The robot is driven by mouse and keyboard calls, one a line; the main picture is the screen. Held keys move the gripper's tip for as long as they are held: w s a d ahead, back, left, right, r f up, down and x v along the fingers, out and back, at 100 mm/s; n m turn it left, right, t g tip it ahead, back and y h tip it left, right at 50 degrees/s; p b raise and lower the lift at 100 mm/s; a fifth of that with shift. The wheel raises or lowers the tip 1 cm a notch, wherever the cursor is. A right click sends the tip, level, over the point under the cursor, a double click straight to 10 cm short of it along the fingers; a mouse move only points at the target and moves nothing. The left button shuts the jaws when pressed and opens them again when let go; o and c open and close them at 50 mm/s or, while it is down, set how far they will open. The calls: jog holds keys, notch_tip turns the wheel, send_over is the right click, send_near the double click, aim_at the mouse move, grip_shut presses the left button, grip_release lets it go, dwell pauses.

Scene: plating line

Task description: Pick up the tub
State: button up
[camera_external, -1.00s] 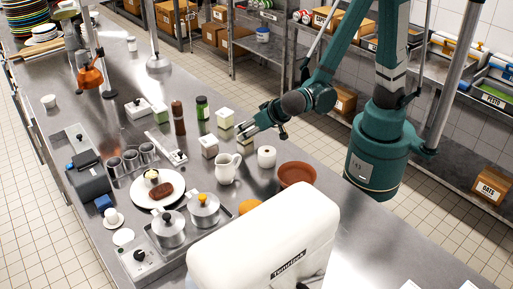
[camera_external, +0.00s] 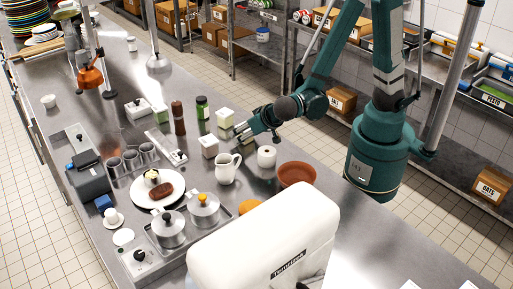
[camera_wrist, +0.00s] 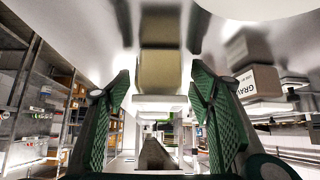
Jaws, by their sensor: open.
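A tub with a pale yellowish side (camera_wrist: 160,72) stands ahead of my gripper in the wrist view, centred in the gap between the fingers. My gripper (camera_wrist: 160,105) is open, with one green ribbed finger on each side of the gap. I cannot tell whether either finger touches the tub. Another tub, with a label starting "GRAV" (camera_wrist: 258,82), stands to the right in the wrist view.
A white-lidded tub (camera_external: 225,117) and a pale box-shaped tub (camera_external: 209,146) stand close by on the steel counter. A white jug (camera_external: 227,169), a white roll (camera_external: 266,156) and a brown bowl (camera_external: 296,174) are nearer the camera. A dark pepper mill (camera_external: 178,118) and green jar (camera_external: 202,107) stand left.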

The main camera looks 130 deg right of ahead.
dwell(0.5)
jog(key=c, duration=1.1)
jog(key=shift+r, duration=0.15)
jog(key=shift+r+p, duration=1.1)
jog(key=shift+r, duration=3.8)
